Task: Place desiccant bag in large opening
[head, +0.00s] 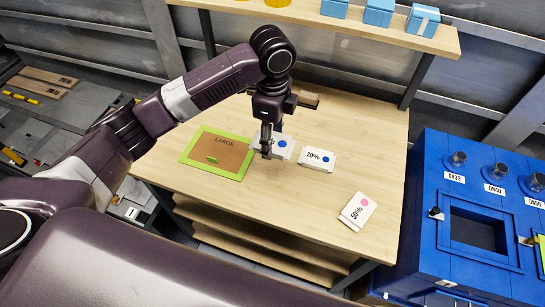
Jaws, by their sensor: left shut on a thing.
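My left gripper (267,153) points down over the wooden table and is shut on a white desiccant bag (287,149) with a blue dot. The gripper hides part of this bag's label. I cannot tell whether the bag touches the table. A second white bag marked 20% (317,159), also with a blue dot, lies just to the right. A third white bag marked 50% (357,212), with a pink dot, lies near the table's right front. A brown panel marked LARGE, with a green frame (212,171), lies left of the gripper. My right gripper is not in view.
A blue cabinet (425,205) stands right of the table (285,205), with a square opening and round ports labelled DN32, DN40 and DN50. A shelf (300,13) with blue boxes (379,12) spans the back. The table's front middle is clear.

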